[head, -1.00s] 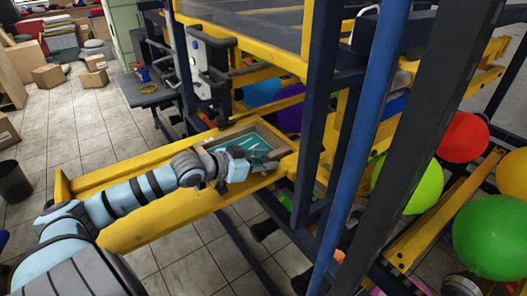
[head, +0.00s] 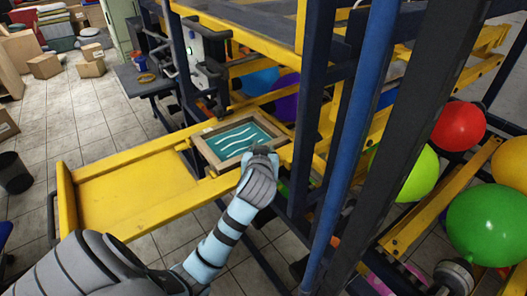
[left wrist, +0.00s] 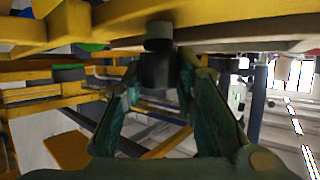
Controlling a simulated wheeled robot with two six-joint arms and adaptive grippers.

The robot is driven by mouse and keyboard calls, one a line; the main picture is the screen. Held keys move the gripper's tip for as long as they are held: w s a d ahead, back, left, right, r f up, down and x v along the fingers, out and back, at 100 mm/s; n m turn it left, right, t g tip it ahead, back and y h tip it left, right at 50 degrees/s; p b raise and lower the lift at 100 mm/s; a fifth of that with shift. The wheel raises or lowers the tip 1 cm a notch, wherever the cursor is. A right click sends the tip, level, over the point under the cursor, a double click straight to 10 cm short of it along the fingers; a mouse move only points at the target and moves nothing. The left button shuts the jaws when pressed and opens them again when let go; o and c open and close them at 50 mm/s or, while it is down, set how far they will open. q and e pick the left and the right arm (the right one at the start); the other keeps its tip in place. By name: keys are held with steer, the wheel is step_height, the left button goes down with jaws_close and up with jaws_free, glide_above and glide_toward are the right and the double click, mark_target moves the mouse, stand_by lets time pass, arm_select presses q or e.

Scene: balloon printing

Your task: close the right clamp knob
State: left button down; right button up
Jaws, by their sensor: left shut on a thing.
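The right clamp knob (left wrist: 156,70) is a dark cylinder under a yellow beam in the left wrist view. My left gripper (left wrist: 160,76) has its two green fingers shut on the knob, one on each side. In the head view, my left gripper (head: 263,154) is at the near edge of the wood-framed printing screen (head: 212,161), at the yellow rail. There its fingers and the knob are hidden behind the wrist. The screen has a teal face with white wavy lines. My right gripper is not in view.
A yellow tray (head: 130,190) extends left from the screen. A blue post (head: 352,140) and dark posts stand close on the right. Green (head: 490,232) and red (head: 458,127) balloons sit beyond them. Tiled floor is open at the left.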

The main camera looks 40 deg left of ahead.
arm_select(q)
steer(key=shift+r+n+g+y, duration=0.15)
steer(key=shift+n+g+y, duration=0.15)
steer(key=shift+n+y, duration=0.25)
steer(key=c, duration=1.6)
jaws_free()
steer(key=shift+c, duration=0.2)
steer(key=o, duration=0.3)
steer(key=shift+a, duration=0.1)
steer(key=shift+o, duration=0.5)
steer(key=shift+a, duration=0.15)
steer(key=v, duration=0.7)
steer(key=shift+s, duration=0.15)
